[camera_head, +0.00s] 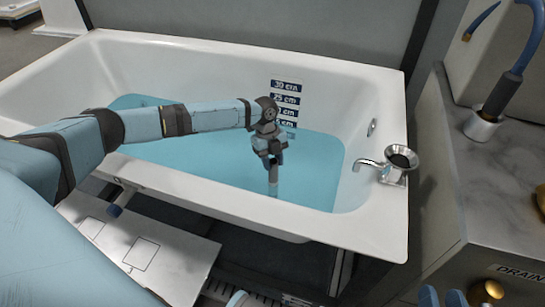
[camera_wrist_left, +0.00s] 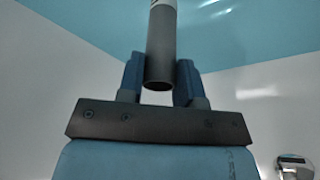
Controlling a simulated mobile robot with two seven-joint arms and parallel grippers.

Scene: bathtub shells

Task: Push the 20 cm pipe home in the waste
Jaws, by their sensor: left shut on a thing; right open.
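My left gripper (camera_head: 270,150) reaches over the bathtub (camera_head: 180,180) and is shut on a grey pipe (camera_head: 273,181). The pipe stands roughly upright below the fingers, with its lower part at the blue water. In the left wrist view the pipe (camera_wrist_left: 160,50) sits between the two blue fingers of the left gripper (camera_wrist_left: 161,78), its open end facing the camera; a pale band shows further along it. The waste is not visible, so I cannot tell whether the pipe meets it. My right gripper (camera_head: 441,296) shows only its blue fingertips at the bottom edge, apart and empty.
A depth scale (camera_head: 286,100) is on the tub's far wall. A chrome spout with a round cup (camera_head: 401,160) stands at the tub's right rim. A grey counter (camera_head: 470,190) is at right, with a brass knob (camera_head: 490,290) and a DRAIN label. A pale panel (camera_head: 140,250) lies in front.

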